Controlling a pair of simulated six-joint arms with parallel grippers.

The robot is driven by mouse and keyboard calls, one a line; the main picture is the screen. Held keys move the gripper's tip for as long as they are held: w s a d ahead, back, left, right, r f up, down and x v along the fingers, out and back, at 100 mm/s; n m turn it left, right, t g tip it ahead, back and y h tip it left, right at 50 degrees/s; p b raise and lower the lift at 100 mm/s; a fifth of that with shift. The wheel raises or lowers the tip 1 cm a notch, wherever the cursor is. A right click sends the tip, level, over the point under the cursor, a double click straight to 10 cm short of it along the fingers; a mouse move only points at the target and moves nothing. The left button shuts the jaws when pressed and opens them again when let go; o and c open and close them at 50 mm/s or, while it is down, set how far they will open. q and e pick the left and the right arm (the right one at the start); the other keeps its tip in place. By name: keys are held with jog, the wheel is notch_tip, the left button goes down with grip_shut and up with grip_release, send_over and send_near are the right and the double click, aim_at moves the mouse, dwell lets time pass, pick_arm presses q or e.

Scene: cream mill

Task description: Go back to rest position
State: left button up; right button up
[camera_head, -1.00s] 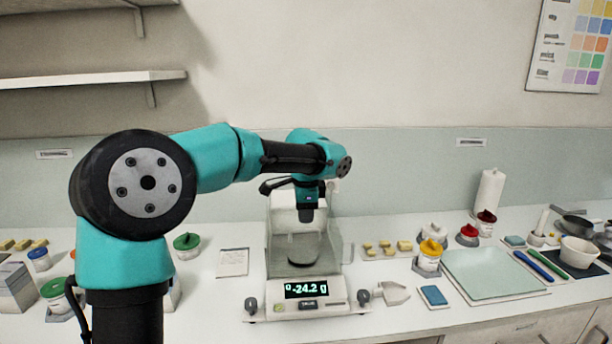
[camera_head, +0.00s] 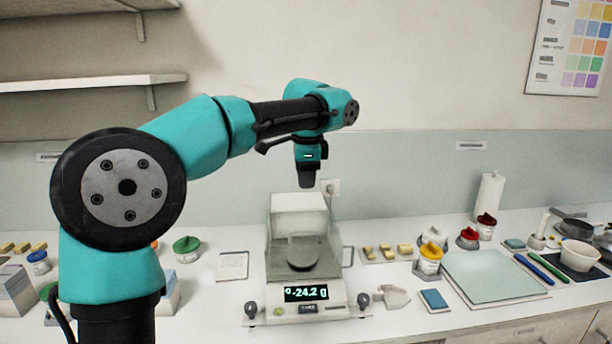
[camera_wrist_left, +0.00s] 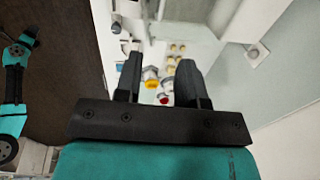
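My left gripper (camera_head: 307,178) points down in the air above the balance, well clear of it, and holds nothing that I can see. In the left wrist view its two dark fingers stand apart with an empty gap between them (camera_wrist_left: 159,78). The balance (camera_head: 307,310) stands on the counter below and reads -24.2 g; its grey pan (camera_head: 302,252) looks empty. Part of a teal arm shows at the left edge of the left wrist view, but no right gripper can be made out.
Yellow blocks (camera_head: 386,252), a yellow-lidded jar (camera_head: 430,260), a scoop (camera_head: 394,297) and a pale green mat (camera_head: 492,275) lie right of the balance. A green-lidded jar (camera_head: 186,247) stands left. Shelves (camera_head: 90,81) hang at upper left. The air around the gripper is clear.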

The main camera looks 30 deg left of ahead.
pick_arm(q)
jog(key=w+d+f+h, duration=0.2)
jog(key=d+f+h, duration=0.7)
jog(key=d+f, duration=1.8)
notch_tip(320, 180, down, 11)
jog(key=s+d+n+t, duration=0.2)
jog(key=s+d+n, duration=0.1)
jog(key=n, duration=0.1)
jog(key=s+a+f+n+y, duration=0.35)
jog(key=s+f, duration=0.35)
jog(key=f, duration=0.4)
jog(key=s+a+f+n+g, duration=0.1)
jog(key=s+a+f+n, duration=0.2)
jog(key=s+a+f, duration=0.3)
jog(key=s+a+f+n+g, duration=0.2)
jog(key=s+a+f, duration=0.5)
jog(key=a, duration=0.5)
jog(key=shift+s+f+n, duration=0.15)
jog(key=shift+s+n, duration=0.3)
jog(key=shift+s, duration=0.75)
jog(key=shift+y, duration=0.25)
